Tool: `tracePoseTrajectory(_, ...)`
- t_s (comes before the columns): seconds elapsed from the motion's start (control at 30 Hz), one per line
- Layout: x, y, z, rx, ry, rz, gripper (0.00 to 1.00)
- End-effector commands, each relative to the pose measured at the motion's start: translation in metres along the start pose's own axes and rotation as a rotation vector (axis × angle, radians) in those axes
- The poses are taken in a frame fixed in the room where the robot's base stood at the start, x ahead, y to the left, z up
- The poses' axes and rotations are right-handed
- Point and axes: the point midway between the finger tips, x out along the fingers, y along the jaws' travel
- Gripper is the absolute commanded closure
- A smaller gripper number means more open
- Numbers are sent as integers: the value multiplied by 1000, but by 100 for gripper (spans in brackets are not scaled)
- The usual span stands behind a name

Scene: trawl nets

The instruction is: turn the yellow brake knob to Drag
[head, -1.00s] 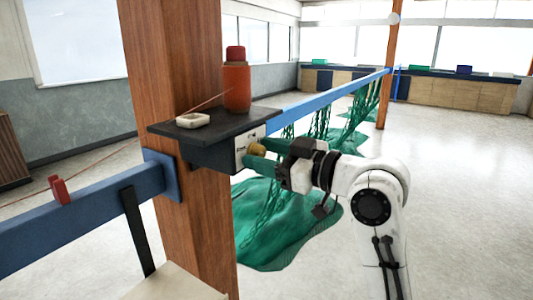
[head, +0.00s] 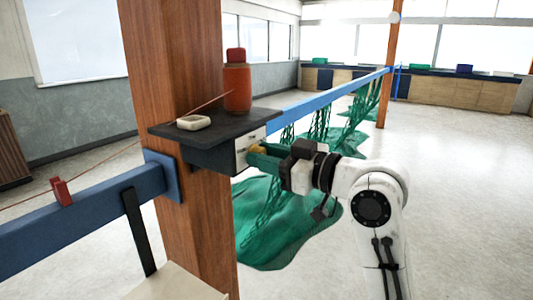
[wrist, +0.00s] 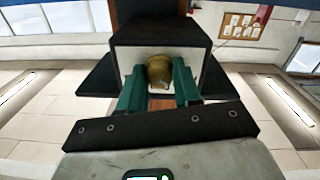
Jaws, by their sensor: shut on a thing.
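The yellow brake knob (head: 257,149) sits on the white face plate (head: 242,144) of a dark box fixed to the wooden post. In the wrist view the knob (wrist: 159,70) shows between two green fingers. My gripper (head: 260,155) is shut on the knob, with one finger on each side; in the wrist view the gripper (wrist: 159,84) hides part of it. The plate's markings are too small to read, so I cannot tell which setting the knob points to.
A dark shelf (head: 222,127) above the knob carries an orange bottle (head: 237,88) and a small pale dish (head: 194,123). A blue rail (head: 320,97) with green nets (head: 275,222) runs behind. The floor to the right is clear.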

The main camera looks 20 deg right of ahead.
Motion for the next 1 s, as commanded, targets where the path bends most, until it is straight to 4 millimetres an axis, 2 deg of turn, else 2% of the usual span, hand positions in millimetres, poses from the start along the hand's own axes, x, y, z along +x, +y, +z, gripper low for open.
tracePoseTrajectory(1.0, 0, 2, -4, 837, -22, -3, 98)
